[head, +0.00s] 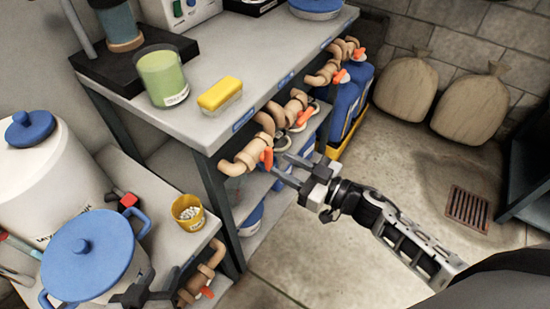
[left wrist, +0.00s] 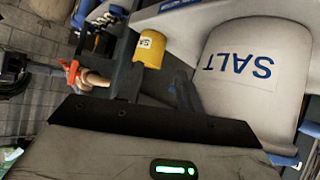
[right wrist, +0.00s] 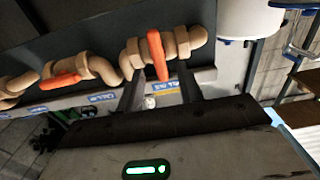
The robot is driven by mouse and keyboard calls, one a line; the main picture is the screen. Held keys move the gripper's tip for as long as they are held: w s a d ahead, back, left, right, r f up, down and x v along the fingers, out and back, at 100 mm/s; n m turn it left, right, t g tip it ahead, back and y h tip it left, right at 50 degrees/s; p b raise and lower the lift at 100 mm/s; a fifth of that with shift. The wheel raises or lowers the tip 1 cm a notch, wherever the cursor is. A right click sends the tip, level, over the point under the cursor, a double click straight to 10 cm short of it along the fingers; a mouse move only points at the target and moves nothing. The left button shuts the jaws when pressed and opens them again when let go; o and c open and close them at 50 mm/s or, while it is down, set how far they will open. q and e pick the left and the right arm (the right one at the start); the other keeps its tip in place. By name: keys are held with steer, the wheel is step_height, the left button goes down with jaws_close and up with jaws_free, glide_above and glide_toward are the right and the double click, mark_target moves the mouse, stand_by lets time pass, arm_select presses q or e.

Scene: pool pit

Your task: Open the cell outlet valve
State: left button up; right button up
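Tan pipes with orange valve handles run along the bench front. The nearest upper handle (head: 267,158) is upright at the left pipe elbow; it also shows in the right wrist view (right wrist: 157,55). My right gripper (head: 279,163) is open, fingers pointing at this handle. In the right wrist view the handle's end appears between the fingertips (right wrist: 160,82); contact cannot be told. A second handle (right wrist: 60,82) lies nearly along its pipe. Blue labels (head: 243,120) are too small to read surely. My left gripper (head: 142,290) is open and empty by the lower shelf; its fingers show in its wrist view (left wrist: 155,78).
A lower valve (head: 206,292) sits under the low shelf, near my left gripper. A blue-lidded pot (head: 88,255), a white salt tub (head: 45,185) and a yellow cup (head: 188,212) stand there. A sponge (head: 220,94) lies on the bench.

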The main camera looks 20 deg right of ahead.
mark_target(272, 159)
steer(key=shift+x, duration=1.8)
jaws_close()
